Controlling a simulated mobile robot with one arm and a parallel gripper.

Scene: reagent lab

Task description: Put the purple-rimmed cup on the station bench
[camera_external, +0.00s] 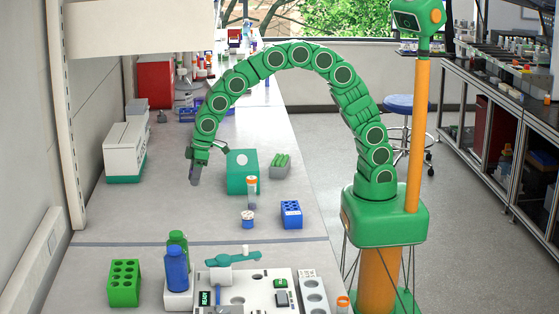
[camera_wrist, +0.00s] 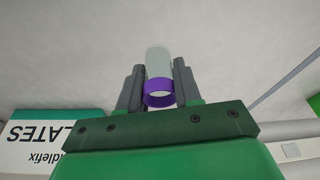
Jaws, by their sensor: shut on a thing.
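The purple-rimmed cup (camera_wrist: 159,94) is between the two fingers of my gripper (camera_wrist: 158,88) in the wrist view. It has a pale grey body and a purple ring at the near end. My gripper is shut on it. In the external view my gripper (camera_external: 196,168) hangs low over the left part of the long bench (camera_external: 215,215), holding the cup above its surface. The cup's details are too small to make out there. A white device with a "READY" display (camera_external: 262,290), which may be the station, is at the front of the bench.
A white-and-green box (camera_external: 125,150) stands left of my gripper. A teal box (camera_external: 242,172), an orange-capped tube (camera_external: 251,192), a small blue-and-white cup (camera_external: 248,218) and a blue rack (camera_external: 291,214) are to its right. Bottles (camera_external: 177,268) and a green rack (camera_external: 124,283) are in front.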

